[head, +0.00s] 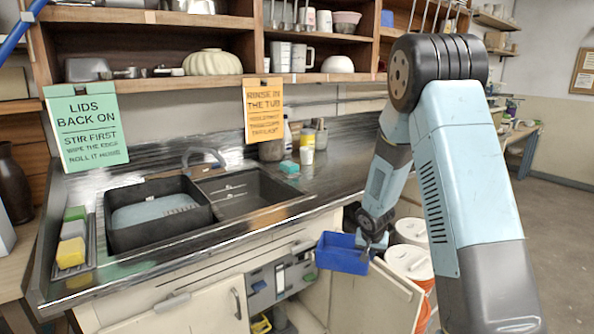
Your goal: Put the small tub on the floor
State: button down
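A small blue tub (342,260) shows in the head view, in front of the counter's lower right part and above the open cabinet door. My gripper (372,250) is at the tub's right end and appears shut on its rim. The tub hangs roughly level in the air, with its open side up. The fingertips are small and partly merge with the tub's edge. The floor (560,225) shows bare at the right; the floor right below the tub is hidden by the cabinet door.
An open cabinet door (375,300) stands below the tub. Buckets with white lids (408,262) stand close at its right, partly behind my arm. The counter (345,165) holds a sink with a black basin (150,235), sponges and bottles. Shelves (160,85) hang above.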

jog(key=s+f+n+y, duration=0.1)
jog(key=s+f+n, duration=0.2)
jog(key=f, duration=0.6)
jog(key=shift+s+a+f, duration=0.25)
jog(key=shift+s+a, duration=0.05)
jog(key=shift+s, duration=0.3)
